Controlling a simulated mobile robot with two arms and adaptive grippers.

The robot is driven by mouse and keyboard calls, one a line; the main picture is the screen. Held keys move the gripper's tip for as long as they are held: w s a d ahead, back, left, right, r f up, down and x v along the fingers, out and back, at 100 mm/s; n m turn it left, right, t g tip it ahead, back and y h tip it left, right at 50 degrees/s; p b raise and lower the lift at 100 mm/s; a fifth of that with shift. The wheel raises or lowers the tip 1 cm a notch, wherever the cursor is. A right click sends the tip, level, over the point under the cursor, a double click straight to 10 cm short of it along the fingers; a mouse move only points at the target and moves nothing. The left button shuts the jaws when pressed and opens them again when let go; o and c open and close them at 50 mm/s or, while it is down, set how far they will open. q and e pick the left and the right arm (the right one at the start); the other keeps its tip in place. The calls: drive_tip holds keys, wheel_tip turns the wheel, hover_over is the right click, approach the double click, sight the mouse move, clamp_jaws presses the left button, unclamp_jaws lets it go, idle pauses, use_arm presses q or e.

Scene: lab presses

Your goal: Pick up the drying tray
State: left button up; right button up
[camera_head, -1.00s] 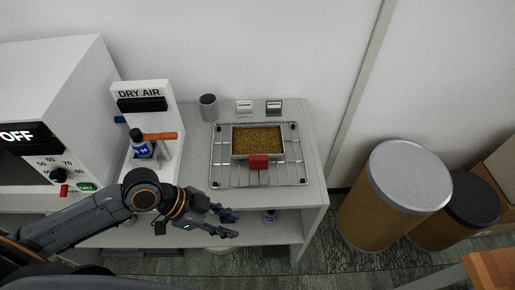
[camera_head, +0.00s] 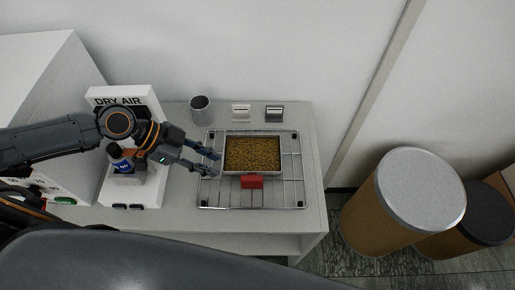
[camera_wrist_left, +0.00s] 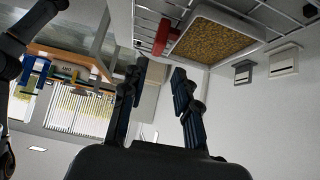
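The drying tray (camera_head: 252,155) is a shallow metal tray filled with yellow-brown grains. It has a red handle (camera_head: 252,182) on its front side and rests on a wire rack (camera_head: 291,185) on the grey bench. In the left wrist view the tray (camera_wrist_left: 215,40) and its red handle (camera_wrist_left: 162,37) show at the top. My left gripper (camera_head: 214,163) is open and empty, just left of the tray and over the rack's left edge. Its two fingers (camera_wrist_left: 155,95) stand apart in the left wrist view. My right gripper is not seen.
The DRY AIR unit (camera_head: 125,95) with a blue-labelled bottle (camera_head: 120,158) stands left of the rack. A grey cup (camera_head: 201,109) and two small blocks (camera_head: 257,114) stand behind it. Large drums (camera_head: 400,205) stand on the floor at right. The bench's front right is clear.

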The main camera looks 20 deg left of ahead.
sight(249, 178)
use_arm(q)
drive_tip(key=b+x, duration=0.3)
drive_tip(key=x, duration=0.2)
drive_tip(key=b+x, duration=0.2)
drive_tip(key=shift+s+d+f+b, duration=0.2)
drive_tip(key=shift+d+b, duration=0.1)
drive_tip(key=shift+w+d+f, duration=0.2)
drive_tip(key=shift+w+d+f+b, duration=0.15)
drive_tip(key=shift+d+f+b, duration=0.15)
drive_tip(key=shift+d+b, duration=0.15)
drive_tip(key=b+x, duration=0.2)
drive_tip(key=x, duration=0.1)
drive_tip(key=shift+w+d, duration=0.15)
drive_tip(key=shift+d, duration=0.1)
drive_tip(key=shift+w+d+f+b, duration=0.15)
drive_tip(key=shift+d+f+b, duration=0.1)
drive_tip(key=shift+d+b, duration=0.1)
clamp_jaws()
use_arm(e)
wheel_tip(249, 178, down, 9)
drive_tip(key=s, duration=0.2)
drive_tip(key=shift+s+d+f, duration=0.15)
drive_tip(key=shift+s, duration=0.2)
